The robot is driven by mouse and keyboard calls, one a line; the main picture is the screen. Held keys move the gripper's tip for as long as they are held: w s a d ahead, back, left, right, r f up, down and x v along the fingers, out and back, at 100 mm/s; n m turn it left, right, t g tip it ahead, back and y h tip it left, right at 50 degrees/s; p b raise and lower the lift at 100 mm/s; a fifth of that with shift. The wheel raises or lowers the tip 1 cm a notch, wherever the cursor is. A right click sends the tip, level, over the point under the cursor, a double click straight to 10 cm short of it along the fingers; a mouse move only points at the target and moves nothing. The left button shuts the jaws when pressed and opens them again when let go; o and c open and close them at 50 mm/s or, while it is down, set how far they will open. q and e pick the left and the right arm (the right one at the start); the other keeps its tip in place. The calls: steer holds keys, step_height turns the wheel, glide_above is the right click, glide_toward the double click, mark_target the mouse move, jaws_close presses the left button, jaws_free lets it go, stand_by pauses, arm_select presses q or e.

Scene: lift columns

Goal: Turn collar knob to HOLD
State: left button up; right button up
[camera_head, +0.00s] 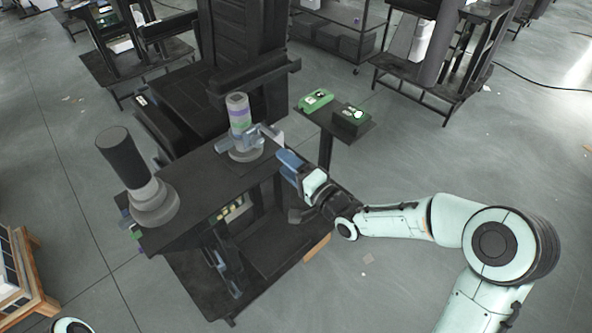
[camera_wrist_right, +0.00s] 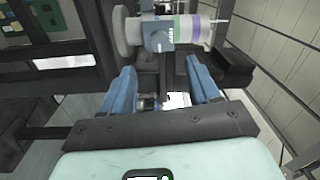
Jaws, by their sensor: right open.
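A short grey column (camera_head: 238,112) with purple and green bands stands on the dark bench. A blue-grey collar (camera_head: 237,142) wraps its lower part above a round grey base. A blue-grey arm with a pale tip, perhaps the knob, sticks out to the right. In the right wrist view the banded column (camera_wrist_right: 189,29) lies across the top, with the collar (camera_wrist_right: 158,36) beside the green band. My right gripper (camera_head: 289,161) is open just right of the collar, apart from it. Its two blue fingers (camera_wrist_right: 162,92) show empty space between them. My left gripper is not in view.
A second column with a black top (camera_head: 122,158) stands at the bench's (camera_head: 196,200) left end. A tall dark frame rises behind the bench. Open floor lies at right.

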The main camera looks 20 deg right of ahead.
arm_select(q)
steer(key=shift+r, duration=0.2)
arm_select(e)
steer(key=shift+v, duration=1.55)
steer(key=s+a+f+n+g+h+p, duration=0.1)
steer(key=s+f+g+p, duration=0.2)
steer(key=f, duration=0.8)
steer(key=s+a+f+g+h+p, duration=0.1)
steer(key=s+a+f+g, duration=0.2)
steer(key=f, duration=0.9)
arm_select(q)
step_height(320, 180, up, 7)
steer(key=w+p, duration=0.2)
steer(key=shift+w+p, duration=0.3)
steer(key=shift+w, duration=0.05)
arm_select(e)
steer(key=s+a+f+n+g, duration=0.1)
steer(key=s+f+g, duration=0.3)
steer(key=s, duration=0.4)
steer(key=s+a+f+n+g, duration=0.1)
steer(key=s+f+n+g, duration=0.3)
steer(key=s, duration=0.4)
steer(key=s+a+f+n+g, duration=0.2)
steer(key=s+f+g, duration=0.2)
steer(key=s, duration=0.5)
steer(key=shift+f+h, duration=0.3)
steer(key=shift+f, duration=0.55)
steer(key=shift+w+a, duration=0.1)
